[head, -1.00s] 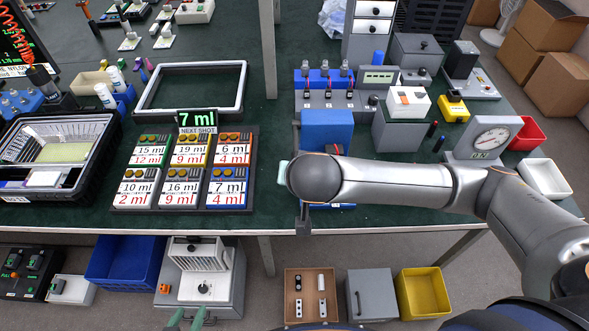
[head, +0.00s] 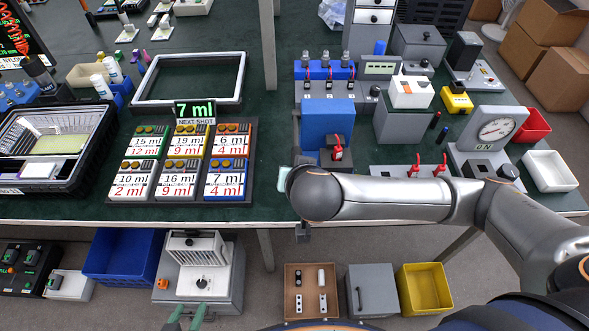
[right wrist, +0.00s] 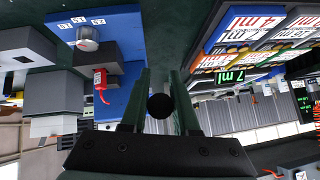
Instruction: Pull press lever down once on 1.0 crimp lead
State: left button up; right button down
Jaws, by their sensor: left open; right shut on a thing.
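The blue press (head: 327,120) stands on the bench right of centre, with a red lead (head: 338,152) at its front. In the right wrist view the press (right wrist: 118,25) shows a silver knob (right wrist: 87,38) beside small number labels, and the red lead (right wrist: 100,80) lies left of my fingers. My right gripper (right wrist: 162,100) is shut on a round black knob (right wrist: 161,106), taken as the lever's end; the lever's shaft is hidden. In the head view my right forearm covers that gripper. My left gripper (head: 188,317) is open and empty at the bottom edge, below the bench.
Two more red leads (head: 413,171) stand on a plate right of the press, behind my right arm. A gauge (head: 495,129) stands farther right. A board of value cards (head: 182,165) lies to the left. Bins and boxes stand beneath the bench.

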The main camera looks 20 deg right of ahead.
jog(key=f+b, duration=0.2)
jog(key=shift+s+a+f+t+b, duration=0.15)
jog(key=shift+s+f+t+b, duration=0.15)
jog(key=shift+s+t, duration=0.1)
jog(key=shift+w, duration=0.1)
